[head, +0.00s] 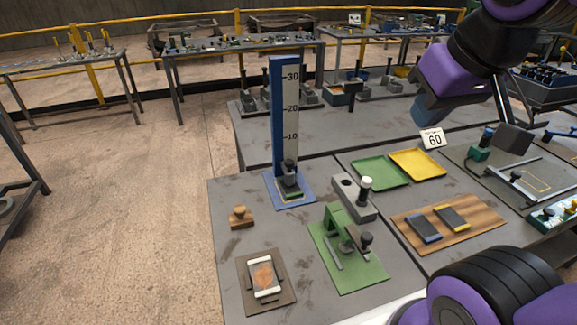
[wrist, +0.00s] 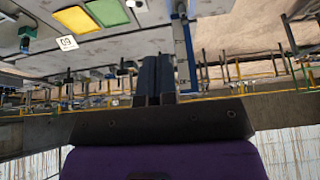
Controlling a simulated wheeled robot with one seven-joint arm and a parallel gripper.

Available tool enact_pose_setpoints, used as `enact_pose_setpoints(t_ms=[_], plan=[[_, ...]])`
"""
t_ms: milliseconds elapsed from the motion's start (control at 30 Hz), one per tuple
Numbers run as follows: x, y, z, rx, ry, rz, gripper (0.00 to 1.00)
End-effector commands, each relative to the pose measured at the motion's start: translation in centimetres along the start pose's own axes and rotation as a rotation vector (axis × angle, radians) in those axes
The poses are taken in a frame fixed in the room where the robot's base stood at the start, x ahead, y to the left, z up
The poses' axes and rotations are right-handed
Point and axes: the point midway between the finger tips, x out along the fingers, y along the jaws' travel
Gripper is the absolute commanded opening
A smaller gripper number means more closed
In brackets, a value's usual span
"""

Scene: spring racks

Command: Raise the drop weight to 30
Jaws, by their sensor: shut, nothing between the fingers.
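The drop tester has a tall blue post (head: 277,115) on a blue base, with a pale scale (head: 292,100) marked 10, 20 and 30. Its dark drop weight (head: 289,181) with a knob on top sits at the foot of the scale, below the 10 mark. The wrist view is upside down and shows the post (wrist: 187,50) beyond my fingers. My gripper (wrist: 156,60) is shut and empty, its dark fingers side by side. It is up in the air, away from the weight.
A green tray (head: 380,172) and a yellow tray (head: 417,163) lie right of the tester, near a "60" sign (head: 432,138). A wooden stamp (head: 240,217) stands front left.

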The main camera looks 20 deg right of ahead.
Motion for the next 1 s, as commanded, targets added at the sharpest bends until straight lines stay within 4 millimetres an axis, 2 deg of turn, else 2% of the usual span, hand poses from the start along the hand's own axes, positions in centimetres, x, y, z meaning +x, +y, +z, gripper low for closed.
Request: enact_pose_setpoints(t_ms=[433, 467, 567, 700, 1000], plan=[[0.0, 0.0, 0.0, 0.0, 0.0, 0.0, 0.0], [0.0, 0.0, 0.0, 0.0, 0.0, 0.0, 0.02], [0.1, 0.0, -0.2, -0.004, -0.004, 0.004, 0.25], [0.6, -0.2, -1.7, -0.037, -0.031, 0.03, 0.57], [4.2, -1.0, -8.2, -0.195, -0.147, 0.116, 0.58]])
